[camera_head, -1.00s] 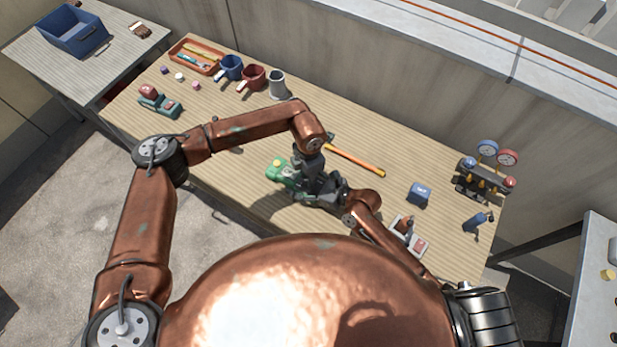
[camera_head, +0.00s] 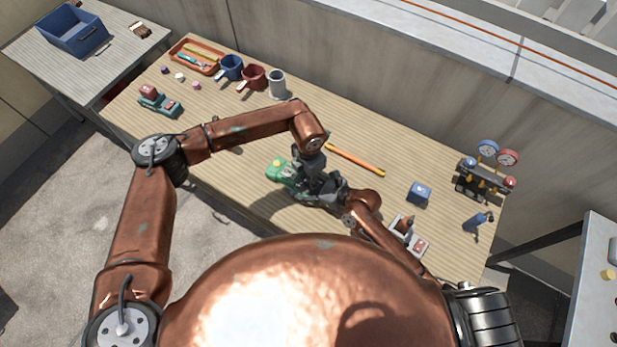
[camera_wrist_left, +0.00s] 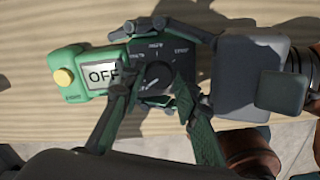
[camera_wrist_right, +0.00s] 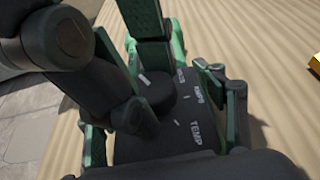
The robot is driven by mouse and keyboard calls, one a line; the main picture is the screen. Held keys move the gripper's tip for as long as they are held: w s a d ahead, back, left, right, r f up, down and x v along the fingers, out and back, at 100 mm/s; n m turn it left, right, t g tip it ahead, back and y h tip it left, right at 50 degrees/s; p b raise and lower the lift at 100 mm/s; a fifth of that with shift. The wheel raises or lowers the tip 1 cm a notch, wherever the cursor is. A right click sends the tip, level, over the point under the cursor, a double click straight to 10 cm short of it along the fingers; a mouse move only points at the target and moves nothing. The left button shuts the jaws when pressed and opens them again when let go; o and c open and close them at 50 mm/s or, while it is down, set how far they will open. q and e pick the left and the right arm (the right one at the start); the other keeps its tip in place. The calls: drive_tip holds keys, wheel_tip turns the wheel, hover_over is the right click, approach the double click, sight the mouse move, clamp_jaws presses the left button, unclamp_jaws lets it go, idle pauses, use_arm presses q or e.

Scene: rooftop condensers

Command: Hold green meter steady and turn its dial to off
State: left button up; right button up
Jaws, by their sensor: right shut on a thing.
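The green meter (camera_wrist_left: 85,72) lies on the wooden table, and its display (camera_wrist_left: 103,74) reads OFF in the left wrist view. It also shows in the head view (camera_head: 276,172). The dark round dial (camera_wrist_left: 154,74) sits on its black face among white labels. My left gripper (camera_wrist_left: 154,88) is over the dial, its two fingers apart on either side; I cannot tell whether they touch it. My right gripper (camera_wrist_right: 168,110) is shut around the meter's black body from the end opposite the display. The left gripper's fingers hide part of the meter in the right wrist view.
An orange-and-yellow rod (camera_head: 355,159) lies just behind the grippers. Cups (camera_head: 253,76) and an orange tray (camera_head: 181,62) stand at the back left.

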sight(308, 181)
use_arm(q)
drive_tip(key=o, duration=0.3)
use_arm(e)
drive_tip(key=shift+s+f, duration=0.25)
drive_tip(key=shift+f, duration=0.2)
use_arm(q)
wheel_tip(308, 181, up, 12)
idle(0.3)
use_arm(e)
drive_tip(key=o, duration=1.6)
drive_tip(key=shift+o, duration=0.4)
drive_tip(key=shift+w, duration=0.1)
drive_tip(key=shift+o, duration=0.6)
drive_tip(key=o, duration=0.3)
drive_tip(key=shift+w+d+r, duration=0.1)
drive_tip(key=shift+r, duration=0.15)
